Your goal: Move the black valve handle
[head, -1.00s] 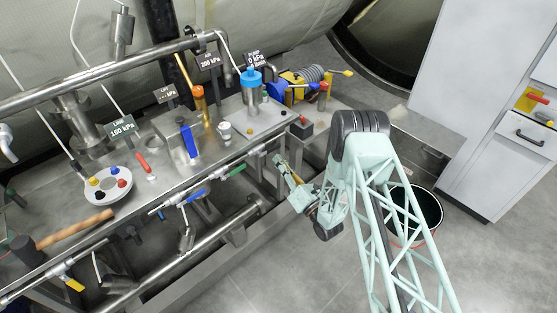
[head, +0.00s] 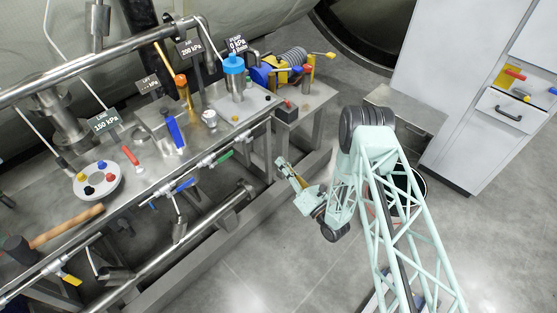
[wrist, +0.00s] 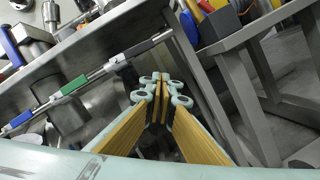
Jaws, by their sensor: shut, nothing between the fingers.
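My gripper (head: 283,164) is below the front edge of the bench, near its right end, in the head view. In the wrist view, my gripper (wrist: 160,82) has its two tan-padded fingers together at the tips, with nothing between them. A dark handle-like piece (wrist: 138,49) sits on the thin pipe under the bench edge, up and left of the fingertips and apart from them in the picture. It may be the black valve handle, but I cannot tell for sure. The green handle (wrist: 70,85) and blue handle (wrist: 20,120) are further left on the same pipe.
The steel bench (head: 145,190) carries gauges, a blue-topped cylinder (head: 233,68) and a plate of coloured knobs (head: 112,188). A side stand (head: 310,98) bears a yellow and blue pump. A white cabinet (head: 460,130) is at the right. Its legs and open floor lie near my gripper.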

